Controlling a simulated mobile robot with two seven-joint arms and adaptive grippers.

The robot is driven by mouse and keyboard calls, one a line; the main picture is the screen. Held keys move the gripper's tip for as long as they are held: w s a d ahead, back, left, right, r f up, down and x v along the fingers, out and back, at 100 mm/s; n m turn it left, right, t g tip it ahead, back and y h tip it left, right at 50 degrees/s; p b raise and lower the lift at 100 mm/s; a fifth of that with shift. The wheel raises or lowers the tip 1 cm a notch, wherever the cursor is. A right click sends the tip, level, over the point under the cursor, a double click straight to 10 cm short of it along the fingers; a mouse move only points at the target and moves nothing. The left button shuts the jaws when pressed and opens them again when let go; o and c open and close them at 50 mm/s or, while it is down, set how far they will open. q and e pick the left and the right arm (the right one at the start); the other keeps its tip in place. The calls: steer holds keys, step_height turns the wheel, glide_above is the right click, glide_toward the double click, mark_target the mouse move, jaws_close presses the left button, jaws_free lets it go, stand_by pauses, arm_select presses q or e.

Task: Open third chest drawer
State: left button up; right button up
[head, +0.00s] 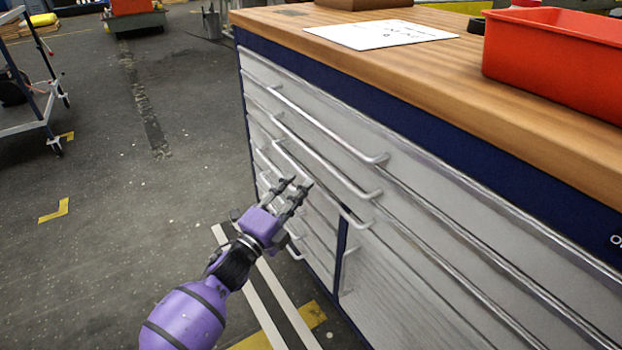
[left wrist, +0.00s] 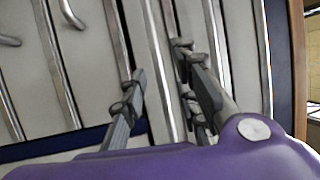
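The drawer chest (head: 400,262) is a dark blue cabinet with light grey drawer fronts and long metal bar handles. The third drawer handle (head: 322,187) from the top is level with my left gripper (head: 297,184) in the head view. My left gripper's fingers are apart and point at the drawer fronts. In the left wrist view a metal bar (left wrist: 163,70) runs between the fingers of the gripper (left wrist: 158,75). I cannot tell whether the fingers touch it. The drawers look shut. My right gripper is not in view.
The wooden worktop (head: 440,75) above carries a white paper sheet (head: 380,34) and a red bin (head: 560,60). The handles of the top drawer (head: 330,126) and second drawer (head: 325,158) stick out above. Open floor (head: 130,190) lies left; a cart (head: 35,100) stands far left.

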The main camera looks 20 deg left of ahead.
mark_target(308, 177)
arm_select(q)
steer(key=x, duration=0.5)
steer(key=shift+w+f+b, duration=0.15)
steer(key=shift+w+b, duration=0.1)
steer(key=shift+b, duration=0.15)
jaws_close()
